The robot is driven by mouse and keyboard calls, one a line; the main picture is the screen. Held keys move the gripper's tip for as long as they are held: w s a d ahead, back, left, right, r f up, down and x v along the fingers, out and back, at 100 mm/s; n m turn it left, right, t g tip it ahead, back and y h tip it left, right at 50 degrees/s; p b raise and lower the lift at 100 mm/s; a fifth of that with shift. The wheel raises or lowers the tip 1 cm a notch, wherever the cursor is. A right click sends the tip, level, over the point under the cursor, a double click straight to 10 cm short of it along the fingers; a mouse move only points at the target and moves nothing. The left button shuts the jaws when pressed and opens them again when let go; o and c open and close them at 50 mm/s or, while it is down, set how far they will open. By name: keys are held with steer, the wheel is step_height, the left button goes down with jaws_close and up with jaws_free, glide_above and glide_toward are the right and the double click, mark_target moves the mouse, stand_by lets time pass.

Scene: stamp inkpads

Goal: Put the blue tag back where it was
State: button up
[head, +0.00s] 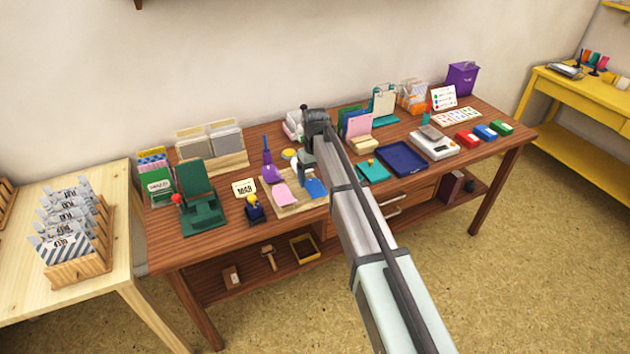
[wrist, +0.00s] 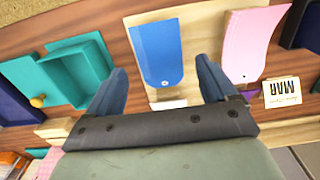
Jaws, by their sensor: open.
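The blue tag (head: 316,188) lies on a pale wooden board (head: 291,210) at the front middle of the brown table. A pink tag (head: 282,195) lies to its left on the same board. In the wrist view the blue tag (wrist: 155,50) has a small hole near its rounded end, and the pink tag (wrist: 248,42) is to its right. My gripper (wrist: 160,88) is open and empty, with its fingertips to either side of the blue tag's holed end in the picture. In the head view my arm hides part of the board and table behind it.
A teal box (head: 372,171) and a dark blue tray (head: 403,159) stand to the right.

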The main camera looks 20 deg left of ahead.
mark_target(315, 187)
step_height(315, 187, up, 10)
stand_by(0.4)
stand_by(0.3)
steer(key=s+d+f+m, duration=0.2)
steer(key=d+f, duration=0.7)
steer(key=d, duration=0.3)
steer(key=s+d+f+m, duration=0.1)
steer(key=d+f+m, duration=0.1)
steer(key=d+f, duration=0.8)
steer(key=s+d+f+m, duration=0.2)
steer(key=s+d+f, duration=0.25)
steer(key=d, duration=0.35)
steer(key=s+d+f+m, duration=0.1)
steer(key=s+d+f, duration=0.2)
steer(key=s+d, duration=0.3)
steer(key=s+d+f+m, duration=0.2)
steer(key=s+d+f, duration=0.15)
steer(key=d, duration=0.55)
steer(key=s+f+g, duration=0.3)
steer(key=s+f, duration=0.7)
steer(key=s, duration=0.5)
steer(key=s+f+g, duration=0.3)
steer(key=s+f, duration=0.7)
steer(key=s, duration=0.5)
steer(key=shift+d+g, duration=0.15)
steer(key=shift+g, duration=0.15)
steer(key=shift+s+f, duration=0.1)
